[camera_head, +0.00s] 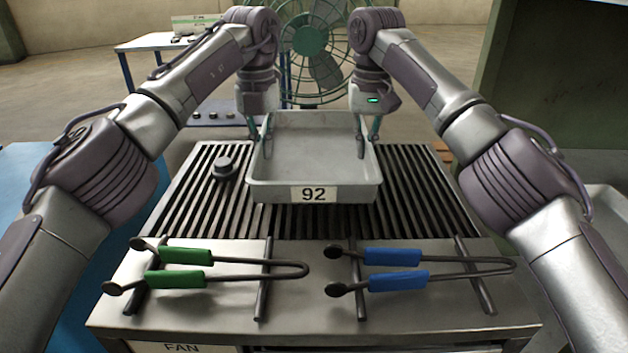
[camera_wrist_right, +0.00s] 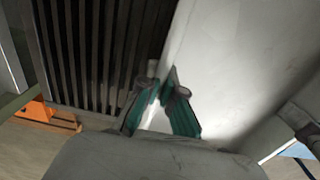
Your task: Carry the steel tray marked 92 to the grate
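The grey steel tray (camera_head: 262,190) with a "92" label on its front wall is level over the middle of the slatted grate (camera_head: 420,210). I cannot tell for sure whether its bottom touches the slats. My left gripper (camera_head: 259,143) is at the tray's left wall, with a finger on each side, shut on it. My right gripper (camera_head: 368,144) is likewise shut on the right wall. In the right wrist view, the right gripper's green-sided fingers (camera_wrist_right: 168,88) close together on the tray wall (camera_wrist_right: 215,70), with the grate (camera_wrist_right: 90,50) below.
A small dark round piece (camera_head: 225,167) lies on the grate left of the tray. Green-handled tongs (camera_head: 185,256) and blue-handled tongs (camera_head: 392,256) lie on rests in front. A green fan (camera_head: 310,45) stands behind. A blue surface (camera_head: 25,165) is at left.

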